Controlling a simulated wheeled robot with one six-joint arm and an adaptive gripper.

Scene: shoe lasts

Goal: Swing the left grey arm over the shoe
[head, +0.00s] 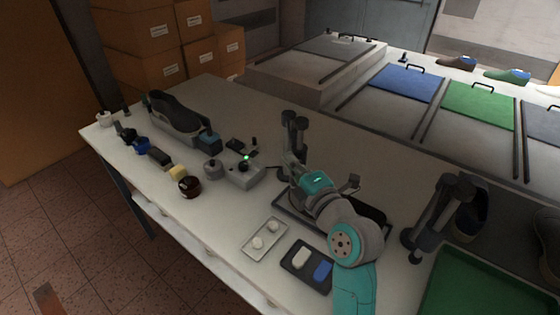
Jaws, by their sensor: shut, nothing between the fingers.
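The left grey arm (294,128) stands up at the middle of the bench, with a thick rounded top end. A similar grey arm (458,188) stands farther right, tilted up from its base. Between them a dark tray (291,213) lies on the bench. A dark shape shows behind my arm there, and I cannot tell whether it is the shoe. My gripper (291,169) reaches from my teal and grey wrist to the lower part of the left grey arm. It is shut with nothing in it. Whether it touches the arm I cannot tell.
A dark shoe (178,112) sits on a grey stand at the left. A control box (242,172) with a green light, a plate with two white knobs (265,240) and a dark pad (298,257) lie nearby. A green tray (470,285) is at the right front.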

